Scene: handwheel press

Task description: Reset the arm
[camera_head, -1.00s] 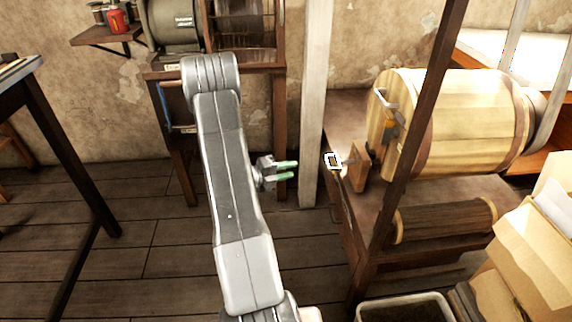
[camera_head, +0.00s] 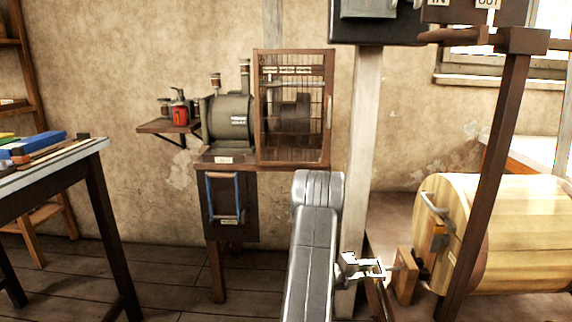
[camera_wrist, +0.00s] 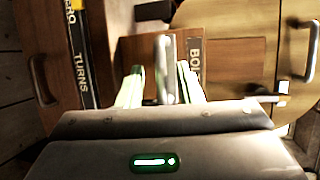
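My gripper (camera_head: 372,268) is in front of the pale post, left of a wooden block beside the barrel. It also shows in the wrist view (camera_wrist: 161,88), with two pale green-lit fingers spread apart. An upright grey metal handle (camera_wrist: 164,65) shows in the gap between the fingers, with space on both sides. I cannot tell whether it lies between the fingertips or beyond them. My grey arm stands upright at the lower middle of the head view.
The wooden barrel (camera_head: 520,230) and its dark upright are at the right. The wooden block (camera_head: 405,275) is near my gripper. A caged machine (camera_head: 292,110) stands behind my arm. A table (camera_head: 50,170) is at the left. Open floor lies between them.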

